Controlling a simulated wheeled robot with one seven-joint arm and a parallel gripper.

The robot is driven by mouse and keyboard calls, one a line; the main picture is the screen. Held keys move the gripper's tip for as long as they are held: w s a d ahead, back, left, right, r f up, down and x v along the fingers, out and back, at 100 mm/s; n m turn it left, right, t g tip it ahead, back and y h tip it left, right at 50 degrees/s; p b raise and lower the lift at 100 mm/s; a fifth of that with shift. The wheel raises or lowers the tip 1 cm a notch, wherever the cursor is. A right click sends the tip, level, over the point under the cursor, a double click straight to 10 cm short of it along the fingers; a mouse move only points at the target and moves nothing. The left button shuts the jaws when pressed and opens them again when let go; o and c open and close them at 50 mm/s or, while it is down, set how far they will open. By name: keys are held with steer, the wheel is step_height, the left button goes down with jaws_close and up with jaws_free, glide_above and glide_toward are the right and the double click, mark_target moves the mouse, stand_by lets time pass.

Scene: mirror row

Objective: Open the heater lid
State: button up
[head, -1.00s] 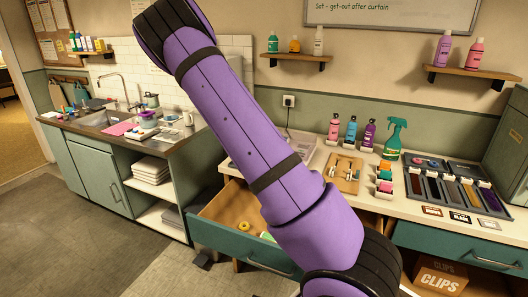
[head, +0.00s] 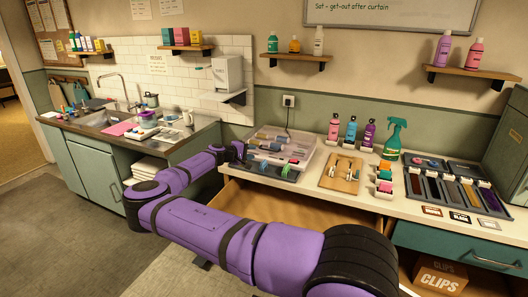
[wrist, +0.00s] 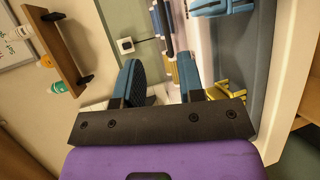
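The heater seems to be the low box with a clear, see-through lid (head: 306,150) on the counter, left of the wooden board. Several rollers or rods show through or in it. I cannot tell for sure whether the lid is shut. My gripper (head: 241,152) is at the box's left end, small and partly hidden by my arm. In the wrist view my gripper (wrist: 160,82) has its two blue-padded fingers apart, with nothing held between them. Beyond the fingers are blue and tan rods (wrist: 163,25) and a pale box edge. Contact with the lid cannot be told.
A dark tray (head: 262,172) with coloured items lies in front of the box. Below it a drawer (head: 290,203) is open. A wooden board (head: 342,172) with tools, several bottles (head: 351,130) and a green spray bottle (head: 393,138) stand to the right. A wall socket (head: 288,101) is behind.

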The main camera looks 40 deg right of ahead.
steer(key=shift+w+a+f+n+t+h, duration=0.15)
steer(key=shift+w+f+n+t, duration=0.1)
steer(key=shift+w+f, duration=0.15)
steer(key=shift+w+a+f+n+t+h, duration=0.1)
steer(key=shift+w+f+n+t+h, duration=0.05)
steer(key=shift+w+f+n+t, duration=0.2)
steer(key=d, duration=0.3)
steer(key=d+f, duration=0.1)
steer(key=d, duration=0.3)
steer(key=d+f, duration=0.1)
steer(key=d, duration=0.2)
steer(key=shift+d, duration=0.15)
jaws_close()
